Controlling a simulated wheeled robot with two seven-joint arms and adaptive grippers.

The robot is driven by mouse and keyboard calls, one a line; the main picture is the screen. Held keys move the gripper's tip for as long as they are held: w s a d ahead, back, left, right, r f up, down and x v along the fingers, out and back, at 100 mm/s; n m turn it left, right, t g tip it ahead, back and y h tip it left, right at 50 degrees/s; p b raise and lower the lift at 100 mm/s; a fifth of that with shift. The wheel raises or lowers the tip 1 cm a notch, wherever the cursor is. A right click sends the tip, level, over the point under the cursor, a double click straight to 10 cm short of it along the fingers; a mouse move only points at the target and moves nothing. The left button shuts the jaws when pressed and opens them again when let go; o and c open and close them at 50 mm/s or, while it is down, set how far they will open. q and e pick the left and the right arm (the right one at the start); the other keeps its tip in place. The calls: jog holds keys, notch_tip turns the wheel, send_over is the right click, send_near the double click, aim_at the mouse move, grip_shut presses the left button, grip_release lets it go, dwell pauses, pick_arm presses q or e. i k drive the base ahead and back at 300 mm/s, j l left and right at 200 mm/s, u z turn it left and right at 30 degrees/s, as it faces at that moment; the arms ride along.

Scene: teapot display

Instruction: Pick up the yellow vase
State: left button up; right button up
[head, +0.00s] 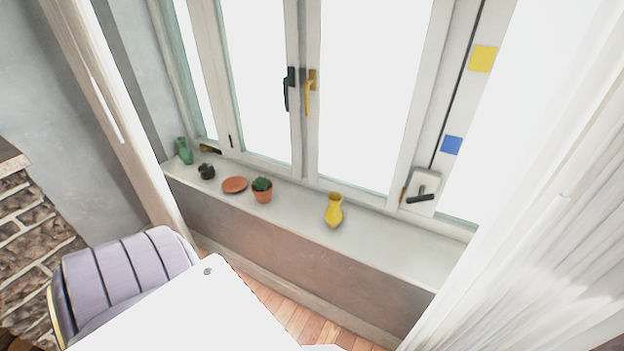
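The yellow vase (334,211) stands upright on the white window sill (385,240), right of the middle of the head view. It has a narrow neck and a wider body. Nothing touches it, and all of its near side shows. Neither of my grippers is in the head view.
Left of the vase on the sill are a potted cactus (262,190), a terracotta dish (235,185), a small dark pot (206,171) and a green vase (184,151). A lilac chair (125,270) stands at lower left. The sill right of the vase is clear.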

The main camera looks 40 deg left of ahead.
aim_at(333, 216)
jog(key=u, duration=1.25)
